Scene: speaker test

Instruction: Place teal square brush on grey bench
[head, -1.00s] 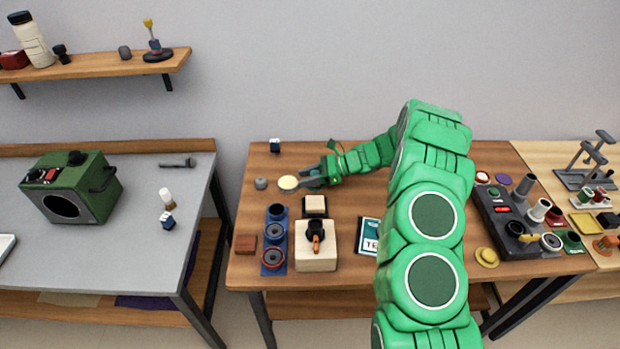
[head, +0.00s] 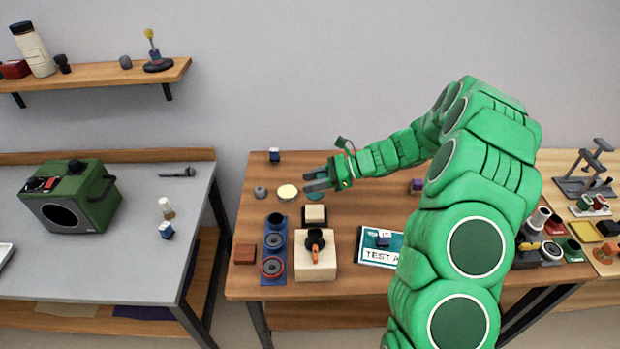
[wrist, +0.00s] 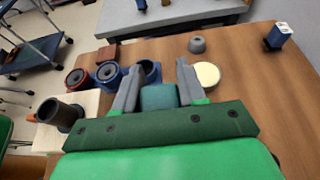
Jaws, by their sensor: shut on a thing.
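My gripper (head: 318,181) is at the back left of the wooden table (head: 345,215), right of a cream disc (head: 287,191). In the wrist view, its fingers (wrist: 157,90) are shut on a teal block-like thing, the teal square brush (wrist: 158,97). Its lower part is hidden by the gripper's front plate. In the head view, the fingers hide most of the brush. I cannot tell how far it is above the table. The grey bench (head: 70,275) is at the left; its edge also shows at the top of the wrist view (wrist: 175,17).
The bench holds a green machine (head: 75,198), a dark rod (head: 177,172), and a small bottle (head: 166,208) beside a blue-and-white item (head: 166,230). Its middle front is clear. A gap separates bench and table. A shelf (head: 100,75) hangs above the bench.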

